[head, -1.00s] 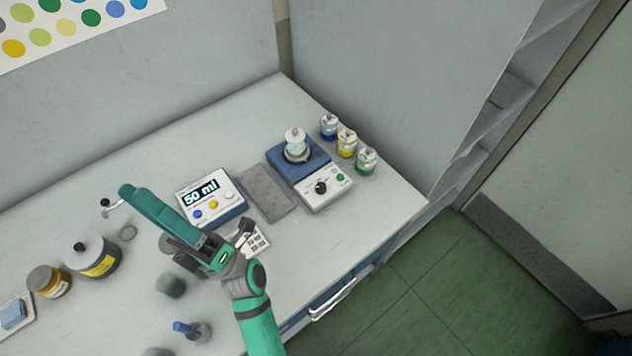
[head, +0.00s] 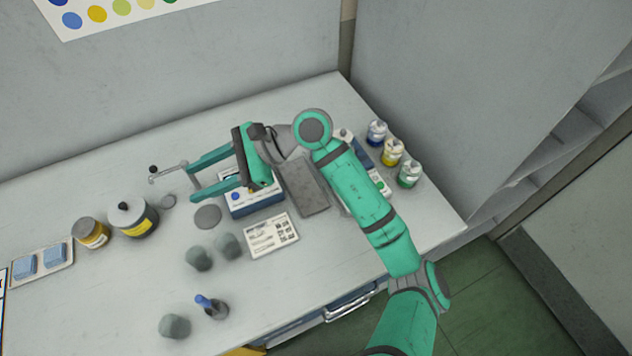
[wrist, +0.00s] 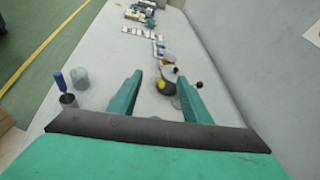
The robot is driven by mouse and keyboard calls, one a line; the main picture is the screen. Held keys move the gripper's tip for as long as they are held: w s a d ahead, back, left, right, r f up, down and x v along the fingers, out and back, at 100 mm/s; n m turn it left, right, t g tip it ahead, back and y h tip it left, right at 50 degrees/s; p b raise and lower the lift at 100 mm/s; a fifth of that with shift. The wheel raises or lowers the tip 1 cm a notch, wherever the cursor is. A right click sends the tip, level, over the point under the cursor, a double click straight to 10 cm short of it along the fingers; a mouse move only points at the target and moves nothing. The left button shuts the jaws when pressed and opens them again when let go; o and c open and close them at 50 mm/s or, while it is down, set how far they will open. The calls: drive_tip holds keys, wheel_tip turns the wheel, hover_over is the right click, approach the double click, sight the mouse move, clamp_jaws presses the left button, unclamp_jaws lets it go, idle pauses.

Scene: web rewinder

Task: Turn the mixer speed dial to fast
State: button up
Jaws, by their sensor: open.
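The mixer (head: 363,153), with a blue body and a pale front panel, stands toward the right end of the bench. In the head view my arm crosses in front of it and hides most of it. A green button on its panel shows beside the arm, but the speed dial is hidden, so I cannot tell its setting. My gripper (head: 190,183) is open and empty, above the bench to the left of the mixer, with its fingers pointing left, away from it. The two spread fingers (wrist: 160,78) also show in the wrist view.
A display box (head: 257,209) sits partly hidden under my gripper. A grey pad (head: 307,192) lies between it and the mixer. Small jars (head: 392,152) stand right of the mixer. A labelled card (head: 272,235), grey cups and a yellow-labelled jar (head: 133,220) are on the left and front.

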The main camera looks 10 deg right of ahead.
drive_tip(key=w+d+f+t+h, duration=0.1)
drive_tip(key=w+d+f+h, duration=0.25)
drive_tip(key=d, duration=0.55)
drive_tip(key=w+d+f+t+h, duration=0.15)
drive_tip(key=d+f+h, duration=0.25)
drive_tip(key=d, duration=0.5)
drive_tip(key=w+d+h, duration=0.1)
drive_tip(key=d+h, duration=0.5)
drive_tip(key=d, duration=1.2)
drive_tip(key=shift+g, duration=0.25)
wheel_tip(320, 180, down, 11)
drive_tip(key=shift+w+d+f, duration=0.15)
drive_tip(key=c, duration=1)
